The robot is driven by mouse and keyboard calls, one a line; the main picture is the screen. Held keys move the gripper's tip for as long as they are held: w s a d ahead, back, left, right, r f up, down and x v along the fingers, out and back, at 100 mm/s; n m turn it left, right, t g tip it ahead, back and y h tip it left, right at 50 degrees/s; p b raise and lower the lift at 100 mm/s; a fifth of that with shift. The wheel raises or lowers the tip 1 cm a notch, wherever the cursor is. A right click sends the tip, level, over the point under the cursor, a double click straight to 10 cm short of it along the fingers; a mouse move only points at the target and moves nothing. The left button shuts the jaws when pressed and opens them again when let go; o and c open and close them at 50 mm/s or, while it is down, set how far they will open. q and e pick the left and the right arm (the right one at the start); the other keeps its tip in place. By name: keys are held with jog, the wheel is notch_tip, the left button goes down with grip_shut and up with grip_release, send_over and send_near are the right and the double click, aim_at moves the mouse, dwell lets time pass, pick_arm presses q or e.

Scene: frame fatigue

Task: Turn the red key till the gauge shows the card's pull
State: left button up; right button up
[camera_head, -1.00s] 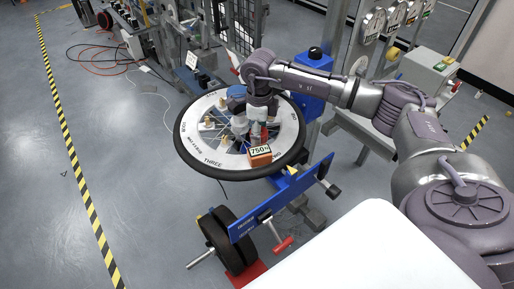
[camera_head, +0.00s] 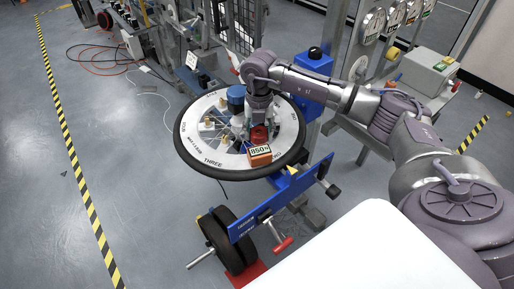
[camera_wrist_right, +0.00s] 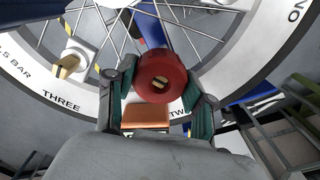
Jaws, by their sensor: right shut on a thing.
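The red key (camera_wrist_right: 150,67) is a round red knob with a slot, close up in the wrist view. It also shows in the head view (camera_head: 258,134), over the spoked wheel (camera_head: 212,162). My right gripper (camera_wrist_right: 160,88) has a finger on each side of it and is shut on it. The gauge (camera_head: 260,155) is a small orange box at the wheel's near rim; its display seems to read 850 N. In the wrist view its orange body (camera_wrist_right: 146,116) lies just below the key. A small white card (camera_head: 192,60) stands behind the wheel, its writing too small to read. My left gripper is out of view.
Several brass-coloured pieces (camera_wrist_right: 68,66) sit on the wheel. A blue stand bar (camera_head: 280,200) with a red-handled clamp (camera_head: 283,244) is in front. A grey box (camera_head: 428,70) and round dials (camera_head: 373,25) stand at the back right.

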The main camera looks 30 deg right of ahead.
dwell(0.5)
jog(key=o, duration=0.5)
jog(key=c, duration=0.5)
jog(key=m, duration=0.6)
jog(key=o, duration=1.2)
